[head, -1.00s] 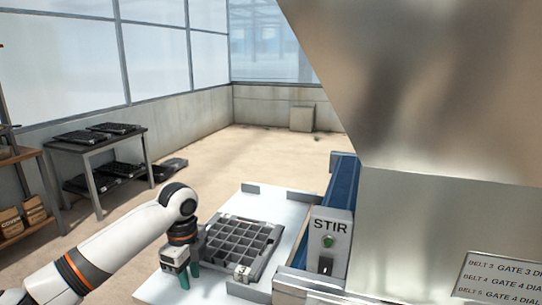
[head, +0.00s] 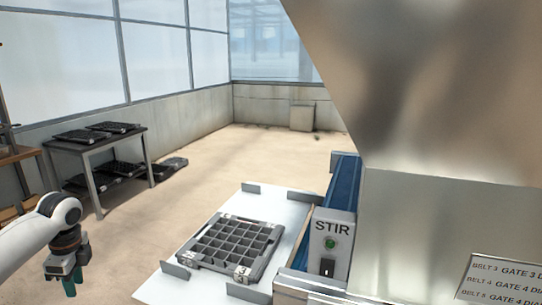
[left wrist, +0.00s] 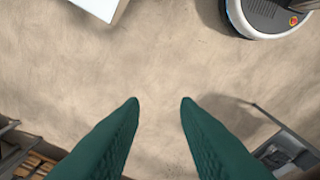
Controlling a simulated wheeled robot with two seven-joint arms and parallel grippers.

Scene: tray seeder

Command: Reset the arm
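My left gripper (head: 68,288) hangs at the lower left of the head view, fingers pointing down, clear of the white table. In the left wrist view its two green fingers (left wrist: 160,102) stand apart with only bare floor between them, so it is open and empty. The black seed tray (head: 228,245) with its grid of cells lies on the white table (head: 285,205), apart from the gripper. My right gripper is not in view.
A control box marked STIR (head: 331,243) with a green light stands right of the tray, beside a blue belt (head: 343,184). A large metal hopper (head: 430,90) fills the right. A grey side table (head: 92,145) holds more black trays. Open floor lies between.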

